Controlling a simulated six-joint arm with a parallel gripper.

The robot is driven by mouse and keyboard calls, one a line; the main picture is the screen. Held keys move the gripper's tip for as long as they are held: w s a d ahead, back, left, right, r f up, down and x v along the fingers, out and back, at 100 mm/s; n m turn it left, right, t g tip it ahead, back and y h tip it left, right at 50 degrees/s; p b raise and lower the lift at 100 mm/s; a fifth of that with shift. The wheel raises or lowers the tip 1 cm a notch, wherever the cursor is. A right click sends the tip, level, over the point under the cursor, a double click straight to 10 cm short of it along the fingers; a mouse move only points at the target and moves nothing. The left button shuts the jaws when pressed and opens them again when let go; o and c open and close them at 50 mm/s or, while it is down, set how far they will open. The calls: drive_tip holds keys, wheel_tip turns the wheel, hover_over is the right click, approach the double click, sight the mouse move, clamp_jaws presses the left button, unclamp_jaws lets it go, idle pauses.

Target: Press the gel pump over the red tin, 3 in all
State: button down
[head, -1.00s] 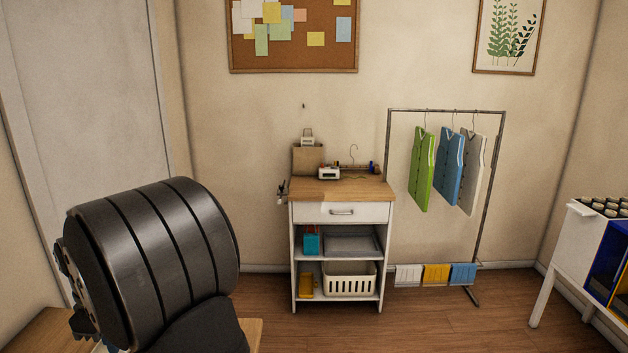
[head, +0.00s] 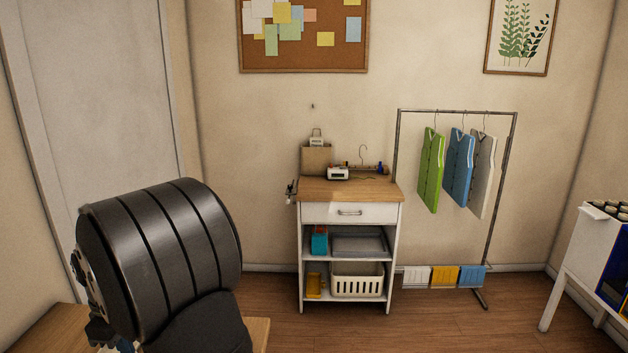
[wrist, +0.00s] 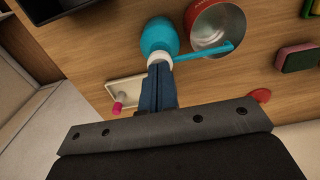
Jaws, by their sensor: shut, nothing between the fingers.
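The gel pump (wrist: 159,36) is a teal bottle with a white collar, at the top middle of the wrist view. Its teal spout (wrist: 209,64) reaches right, across the near rim of the red tin (wrist: 193,18). The tin is open with a silvery inside and stands right beside the bottle. My gripper (wrist: 161,70) is shut and empty, with its dark blue fingertips right at the pump's white collar and head. Whether they touch the pump I cannot tell. The fingers partly hide the pump head. The head view shows neither the pump nor the tin.
In the wrist view, a pale tray (wrist: 124,92) with a pink-tipped item lies left of my fingers. A green and pink sponge (wrist: 297,58) and a red round piece (wrist: 261,95) are to the right. A dark object (wrist: 65,8) is at upper left.

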drive_tip(key=shift+r, duration=1.4)
wheel_tip(320, 180, up, 6)
idle(0.4)
drive_tip(key=shift+f, duration=2.1)
